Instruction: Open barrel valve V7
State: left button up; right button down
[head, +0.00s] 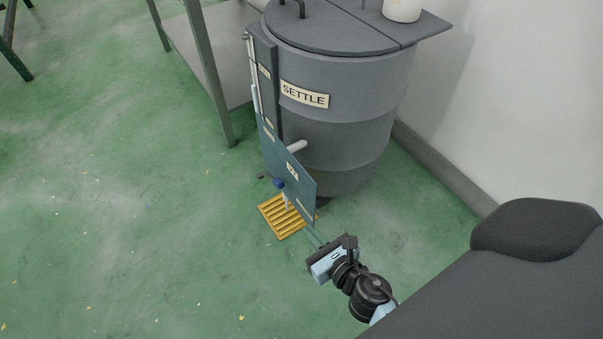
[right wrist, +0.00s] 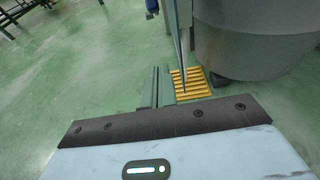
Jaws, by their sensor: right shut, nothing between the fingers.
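The grey barrel marked SETTLE (head: 345,120) stands against the wall in the head view; its lower side also shows in the right wrist view (right wrist: 250,40). A blue-grey plate (head: 288,160) with a small label that seems to read V7 (head: 292,171) stands at its front left. A small blue valve part (head: 278,184) shows at the plate's left side, with a pale spout below it. A blue part shows at the top of the right wrist view (right wrist: 152,7). My right gripper (head: 316,238) is shut and empty, just below the plate's lower corner. My left gripper is out of view.
A yellow slatted grate (head: 278,222) lies on the floor below the valve; it also shows in the right wrist view (right wrist: 194,84). A metal table (head: 212,75) stands left of the barrel. A white container (head: 402,9) sits at its top right. Green floor at left is clear.

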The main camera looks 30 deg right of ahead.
aim_at(273, 179)
jog(key=shift+r, duration=0.2)
jog(key=w, duration=1.1)
jog(key=shift+w+a+r, duration=0.2)
jog(key=shift+w+r, duration=0.1)
jog(key=shift+r, duration=0.05)
